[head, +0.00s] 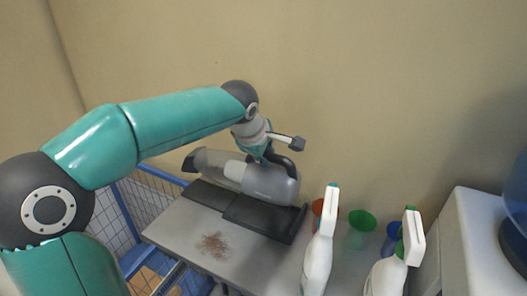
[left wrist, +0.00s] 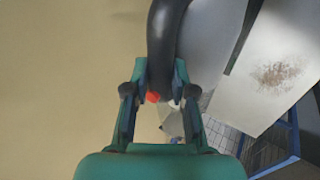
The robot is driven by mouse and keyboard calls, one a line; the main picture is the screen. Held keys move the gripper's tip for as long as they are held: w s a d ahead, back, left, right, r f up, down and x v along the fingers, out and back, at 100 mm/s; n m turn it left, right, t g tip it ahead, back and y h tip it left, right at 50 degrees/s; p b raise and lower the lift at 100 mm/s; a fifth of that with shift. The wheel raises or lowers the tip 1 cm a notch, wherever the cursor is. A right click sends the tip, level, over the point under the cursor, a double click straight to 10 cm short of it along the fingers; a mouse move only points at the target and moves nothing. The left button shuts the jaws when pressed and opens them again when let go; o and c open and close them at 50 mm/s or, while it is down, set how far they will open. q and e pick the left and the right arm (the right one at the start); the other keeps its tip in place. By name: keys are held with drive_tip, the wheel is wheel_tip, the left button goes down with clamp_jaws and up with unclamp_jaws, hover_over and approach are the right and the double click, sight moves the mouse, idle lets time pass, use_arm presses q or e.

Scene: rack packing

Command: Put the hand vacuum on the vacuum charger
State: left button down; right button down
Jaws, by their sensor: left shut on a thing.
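The hand vacuum (head: 268,184) is grey with a translucent nozzle end pointing left and a black handle. My left gripper (head: 266,152) is shut on the handle from above; the left wrist view shows the black handle (left wrist: 168,35) between the two fingers. The vacuum charger (head: 262,216) is a flat black base on the grey table. The vacuum is directly over it, roughly in line with its length. I cannot tell whether the two touch, as the vacuum body hides part of the charger. My right gripper is in neither view.
Brown crumbs (head: 213,244) lie on the table (head: 190,218) in front of the charger. White spray bottles (head: 318,262) and coloured cups (head: 361,221) stand to the right. A blue wire cage (head: 147,205) is at the left, and a wall is close behind.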

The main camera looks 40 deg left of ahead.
sight(265, 180)
use_arm(q)
wheel_tip(265, 180, down, 3)
drive_tip(key=shift+r+b, duration=0.2)
drive_tip(key=shift+b, duration=0.7)
wheel_tip(265, 180, down, 4)
drive_tip(key=b, duration=0.4)
drive_tip(key=shift+f, duration=0.15)
drive_tip(key=shift+f+b, duration=0.35)
drive_tip(key=shift+b, duration=0.2)
drive_tip(key=c, duration=0.9)
unclamp_jaws()
drive_tip(key=shift+r, duration=0.1)
drive_tip(key=shift+c, duration=0.2)
drive_tip(key=shift+o, duration=0.3)
drive_tip(key=shift+f, duration=0.25)
drive_tip(key=v, duration=1.2)
